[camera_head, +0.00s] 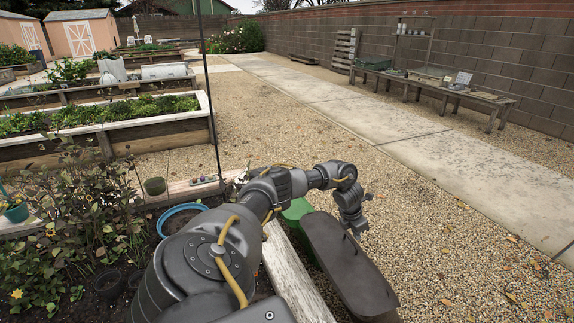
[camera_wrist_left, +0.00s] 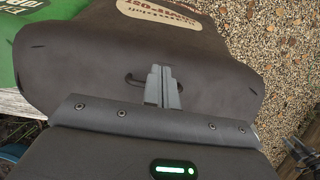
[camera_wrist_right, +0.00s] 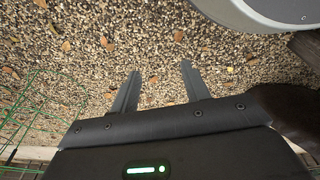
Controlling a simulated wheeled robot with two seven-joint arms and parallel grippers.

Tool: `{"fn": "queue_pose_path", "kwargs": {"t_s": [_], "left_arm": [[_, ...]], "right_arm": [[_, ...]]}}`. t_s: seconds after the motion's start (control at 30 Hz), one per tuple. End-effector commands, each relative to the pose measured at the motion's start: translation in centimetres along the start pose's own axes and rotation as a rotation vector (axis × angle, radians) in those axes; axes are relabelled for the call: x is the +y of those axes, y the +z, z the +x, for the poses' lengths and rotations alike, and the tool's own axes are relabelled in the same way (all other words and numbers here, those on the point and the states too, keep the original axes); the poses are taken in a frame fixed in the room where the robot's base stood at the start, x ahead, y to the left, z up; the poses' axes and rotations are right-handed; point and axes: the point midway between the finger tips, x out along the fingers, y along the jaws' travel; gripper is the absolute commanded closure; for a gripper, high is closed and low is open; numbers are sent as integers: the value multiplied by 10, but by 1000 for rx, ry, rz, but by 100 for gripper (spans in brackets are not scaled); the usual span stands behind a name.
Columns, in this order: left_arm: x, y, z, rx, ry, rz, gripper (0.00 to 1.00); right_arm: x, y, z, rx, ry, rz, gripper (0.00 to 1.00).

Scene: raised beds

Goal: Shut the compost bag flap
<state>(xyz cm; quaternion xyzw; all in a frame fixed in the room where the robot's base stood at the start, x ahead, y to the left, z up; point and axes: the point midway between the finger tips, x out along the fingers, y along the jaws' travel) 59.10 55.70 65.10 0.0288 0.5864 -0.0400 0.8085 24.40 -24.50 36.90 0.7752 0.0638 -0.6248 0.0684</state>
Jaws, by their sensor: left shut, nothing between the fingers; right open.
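The compost bag (camera_head: 345,268) is a dark brown, rounded long shape low in the head view, right of a timber. In the left wrist view a dark brown panel, seemingly its flap (camera_wrist_left: 80,70), fills the middle, with a red and cream label (camera_wrist_left: 165,12) beyond it. A thin dark loop (camera_wrist_left: 131,79) is on the panel beside my fingers. My left gripper (camera_wrist_left: 162,70) is shut and empty, over the panel; touching cannot be told. It also shows in the head view (camera_head: 358,232). My right gripper (camera_wrist_right: 155,75) is open and empty above gravel. How far the flap is open is unclear.
A green bag (camera_wrist_left: 30,50) lies beside the brown one. A pale timber edge (camera_head: 292,272) runs along the left, with plants and a blue tub (camera_head: 182,218) beyond. Green wire mesh (camera_wrist_right: 35,115) is left of my right gripper. Open gravel (camera_head: 470,260) lies to the right.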

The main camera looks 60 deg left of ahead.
Motion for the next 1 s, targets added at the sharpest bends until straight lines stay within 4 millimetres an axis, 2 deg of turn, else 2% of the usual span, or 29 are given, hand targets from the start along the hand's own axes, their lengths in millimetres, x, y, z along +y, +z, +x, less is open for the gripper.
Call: {"fn": "queue_pose_path", "kwargs": {"t_s": [0.43,0.8,1.0], "left_arm": [[1,0,-4,0,1,-2,100],[2,3,-29,0,1,-3,100],[3,5,-43,0,1,-4,100]], "right_arm": [[0,0,0,6,0,0,54],[13,56,45,-45,18,-18,54],[22,91,61,-68,28,-28,54]]}}
